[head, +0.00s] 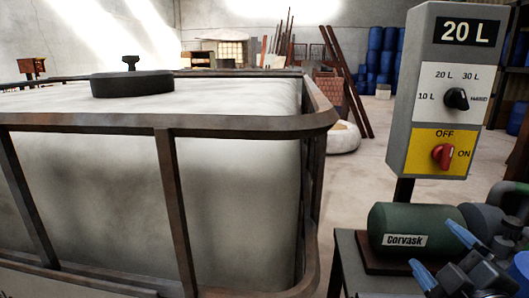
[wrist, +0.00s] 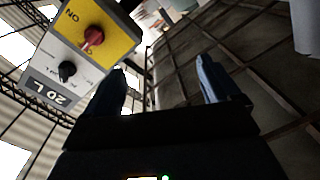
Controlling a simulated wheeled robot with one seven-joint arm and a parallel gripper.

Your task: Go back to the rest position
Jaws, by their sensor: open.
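My gripper (head: 436,250) is at the lower right of the head view, in front of the green motor. Its two blue-tipped fingers are apart with nothing between them. In the wrist view my gripper (wrist: 162,78) also shows open and empty. The grey control box (head: 410,100) stands above and behind it on a post, with a display reading 20 L. It carries a black selector knob (head: 456,99) and a red OFF/ON switch (head: 443,156). The wrist view shows the red switch (wrist: 94,38) and black knob (wrist: 67,70) to the left, apart from the fingers.
A large whitish vat (head: 230,200) with a black lid (head: 132,84) stands at left inside a rusty metal frame (head: 175,215). A green motor (head: 415,222) labelled Corvask sits on a stand at lower right. Blue barrels (head: 380,55) stand far back. Open floor lies between.

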